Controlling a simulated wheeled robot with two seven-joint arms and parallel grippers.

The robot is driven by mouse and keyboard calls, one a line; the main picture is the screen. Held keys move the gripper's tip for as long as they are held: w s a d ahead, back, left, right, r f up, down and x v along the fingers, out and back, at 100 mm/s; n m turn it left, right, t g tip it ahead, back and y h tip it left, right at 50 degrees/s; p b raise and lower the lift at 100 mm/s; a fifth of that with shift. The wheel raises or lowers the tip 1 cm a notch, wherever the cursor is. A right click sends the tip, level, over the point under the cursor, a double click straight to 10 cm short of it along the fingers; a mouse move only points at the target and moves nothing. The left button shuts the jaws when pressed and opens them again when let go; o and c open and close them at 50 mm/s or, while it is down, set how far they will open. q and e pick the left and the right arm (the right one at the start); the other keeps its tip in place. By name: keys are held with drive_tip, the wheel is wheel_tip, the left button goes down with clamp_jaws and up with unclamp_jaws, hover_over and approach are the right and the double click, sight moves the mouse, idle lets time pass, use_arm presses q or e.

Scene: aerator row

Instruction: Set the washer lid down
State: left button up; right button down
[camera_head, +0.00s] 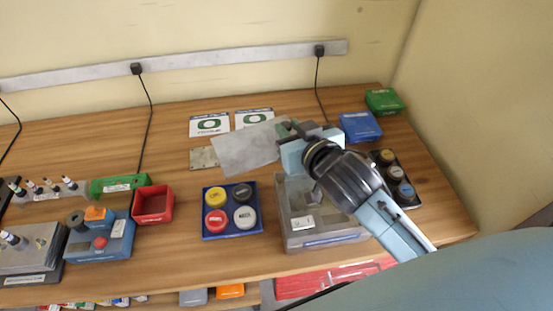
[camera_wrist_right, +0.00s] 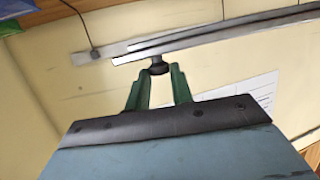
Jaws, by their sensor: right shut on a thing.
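The washer lid (camera_head: 247,148) is a flat grey sheet, held left of my right gripper (camera_head: 287,130) above the back of the bench. In the right wrist view the lid (camera_wrist_right: 225,35) shows nearly edge-on, with a dark knob (camera_wrist_right: 158,67) between the green fingertips of my right gripper (camera_wrist_right: 160,80). The gripper is shut on this knob. The grey washer box (camera_head: 325,240) stands on the bench in front of the gripper; my right arm hides part of it. I cannot tell the gap between lid and bench. My left gripper is not in view.
A blue tray (camera_head: 232,235) with coloured round caps stands left of the washer. A red bin (camera_head: 153,204) is farther left. Blue (camera_head: 360,126) and green (camera_head: 384,100) boxes and a dark jar rack (camera_head: 410,203) stand at right. A small plate (camera_head: 203,157) lies beside the lid.

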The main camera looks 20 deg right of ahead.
sight(260, 131)
drive_tip(key=w+a+n+y, duration=0.2)
drive_tip(key=a+y, duration=0.1)
drive_tip(key=w+a+r+n+g+y, duration=0.1)
drive_tip(key=a+n, duration=0.1)
drive_tip(key=shift+w+r+y+p, duration=0.1)
drive_tip(key=shift+w+y+p, duration=0.2)
drive_tip(key=shift+p, duration=0.1)
drive_tip(key=shift+w+f+n+g+y+p, duration=0.4)
drive_tip(key=shift+w+n+g+y, duration=0.3)
drive_tip(key=shift+n+y, duration=0.35)
drive_tip(key=w+d+r+p, duration=0.1)
drive_tip(key=w+d, duration=0.1)
drive_tip(key=d, duration=0.8)
drive_tip(key=w+d+r, duration=0.1)
drive_tip(key=w+d, duration=0.1)
drive_tip(key=d, duration=0.8)
wheel_tip(260, 131, down, 9)
drive_tip(key=b, duration=0.2)
drive_tip(key=shift+s+f, duration=0.15)
drive_tip(key=shift+f, duration=0.05)
drive_tip(key=shift+d+y, duration=0.1)
drive_tip(key=shift+y, duration=0.15)
drive_tip(key=shift+f, duration=0.65)
